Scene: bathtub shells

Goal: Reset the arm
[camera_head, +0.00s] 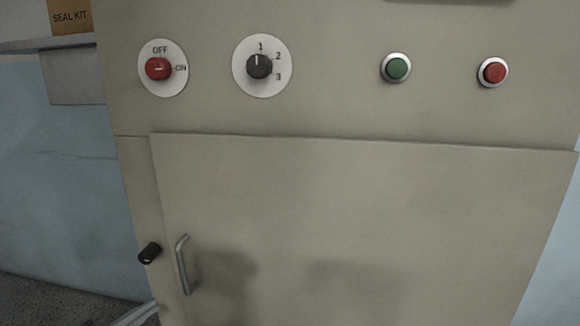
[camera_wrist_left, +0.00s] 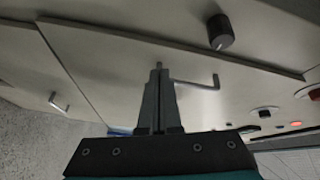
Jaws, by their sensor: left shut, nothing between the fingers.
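My left gripper (camera_wrist_left: 159,67) is in the middle of the left wrist view, its two dark fingers together with nothing between them. In the head view only a small grey part of my left gripper (camera_head: 150,306) shows at the bottom left, in front of the cabinet's lower left edge. A bent metal door handle (camera_head: 183,265) is up and to the right of it; in the left wrist view this handle (camera_wrist_left: 213,82) appears just right of the fingertips. I cannot tell whether they touch. My right gripper is not in view.
A beige cabinet door (camera_head: 360,215) fills the lower head view. A black knob (camera_head: 149,253) sticks out left of the handle. Above are a red OFF/ON switch (camera_head: 158,68), a numbered dial (camera_head: 259,66), a green button (camera_head: 396,68) and a red button (camera_head: 493,72).

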